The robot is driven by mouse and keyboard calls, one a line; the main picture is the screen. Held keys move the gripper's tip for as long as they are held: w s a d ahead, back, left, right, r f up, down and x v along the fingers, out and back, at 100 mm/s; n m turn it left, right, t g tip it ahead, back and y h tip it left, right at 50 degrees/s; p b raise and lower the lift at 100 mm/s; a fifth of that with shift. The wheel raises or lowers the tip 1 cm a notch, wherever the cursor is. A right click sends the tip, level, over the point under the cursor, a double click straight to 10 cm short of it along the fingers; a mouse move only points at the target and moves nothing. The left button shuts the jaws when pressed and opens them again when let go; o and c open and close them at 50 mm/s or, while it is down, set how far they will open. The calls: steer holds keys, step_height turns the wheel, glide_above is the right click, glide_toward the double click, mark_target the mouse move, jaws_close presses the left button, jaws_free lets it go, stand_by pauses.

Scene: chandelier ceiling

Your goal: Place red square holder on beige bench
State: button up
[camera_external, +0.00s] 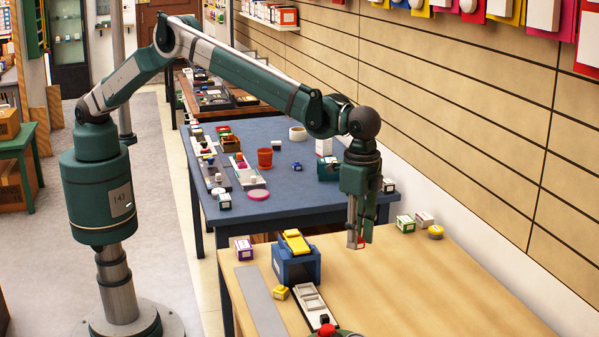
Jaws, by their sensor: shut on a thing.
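My gripper (360,236) points down over the far part of the beige bench (420,290). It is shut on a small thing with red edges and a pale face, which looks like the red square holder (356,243). The fingers hide much of the holder. It is at or a little above the bench top; I cannot tell whether it touches.
A blue box with a yellow thing on top (297,262) stands left of my gripper. A white tray (312,304) and grey strip (261,300) lie nearer. Small boxes (405,223) sit at the far right edge. A blue table (330,196) stands behind. The bench's right middle is clear.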

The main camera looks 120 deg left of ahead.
steer(key=w+d+f+b, duration=0.2)
steer(key=w+d+b, duration=0.1)
steer(key=w+d, duration=0.5)
steer(key=shift+w+m, duration=0.4)
steer(key=shift+w, duration=0.05)
stand_by(0.5)
steer(key=shift+f, duration=0.15)
steer(key=b, duration=0.1)
glide_above(374, 310)
steer(key=shift+f, duration=3.05)
steer(key=shift+f+b, duration=0.5)
steer(key=shift+f, duration=1.35)
steer(key=shift+f, duration=0.1)
